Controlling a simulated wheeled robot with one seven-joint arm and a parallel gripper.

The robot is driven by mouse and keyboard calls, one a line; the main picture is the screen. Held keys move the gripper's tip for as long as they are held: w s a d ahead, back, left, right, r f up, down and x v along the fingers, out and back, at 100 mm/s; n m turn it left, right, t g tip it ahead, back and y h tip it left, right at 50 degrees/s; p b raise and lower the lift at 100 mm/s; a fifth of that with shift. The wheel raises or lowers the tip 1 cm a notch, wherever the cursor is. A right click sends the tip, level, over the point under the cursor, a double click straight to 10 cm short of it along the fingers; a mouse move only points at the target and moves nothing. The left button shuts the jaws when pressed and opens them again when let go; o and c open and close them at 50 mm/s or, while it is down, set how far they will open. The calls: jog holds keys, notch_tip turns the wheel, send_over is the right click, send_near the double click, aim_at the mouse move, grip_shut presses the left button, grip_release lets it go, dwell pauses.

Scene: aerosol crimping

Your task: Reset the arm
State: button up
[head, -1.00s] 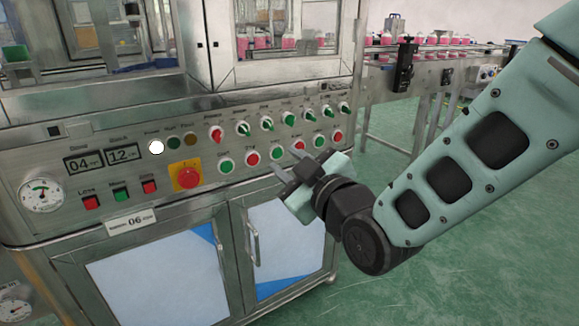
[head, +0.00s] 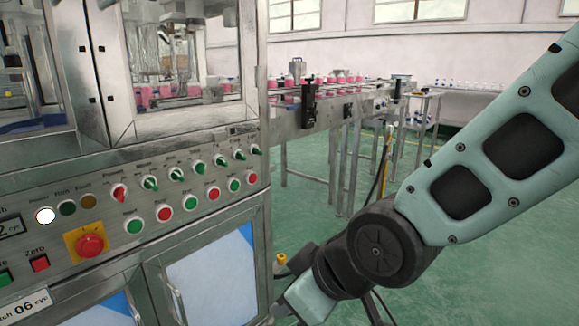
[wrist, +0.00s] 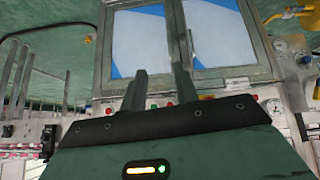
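My gripper (wrist: 161,71) shows two dark fingers standing apart with nothing between them in the wrist view. In the head view its pale green body (head: 305,300) is low in the picture, just right of the cabinet's corner, and its fingertips are not clear there. My arm slants from the upper right down to the wrist. The crimping machine's control panel (head: 190,170) is up and left of the gripper, with red and green buttons, switches and a red stop button (head: 90,245) on yellow. In the wrist view the cabinet doors (wrist: 225,33) lie beyond the fingers.
A conveyor (head: 345,105) with pink-filled bottles runs behind the machine. A side table (head: 425,97) with bottles stands further back. Green floor (head: 310,215) is open right of the machine. A yellow-topped item (head: 281,259) is close to the gripper.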

jog(key=s+d+f+m+g+h, duration=0.1)
jog(key=s+d+m+g+h, duration=0.3)
jog(key=s+d, duration=0.9)
notch_tip(320, 180, up, 23)
jog(key=d+h+p, duration=0.1)
jog(key=p, duration=2.2)
jog(key=shift+w+n+g, duration=0.15)
jog(key=shift+n+g, duration=0.15)
jog(key=shift+g, duration=0.1)
jog(key=shift+a+f, duration=0.1)
jog(key=shift+a, duration=0.05)
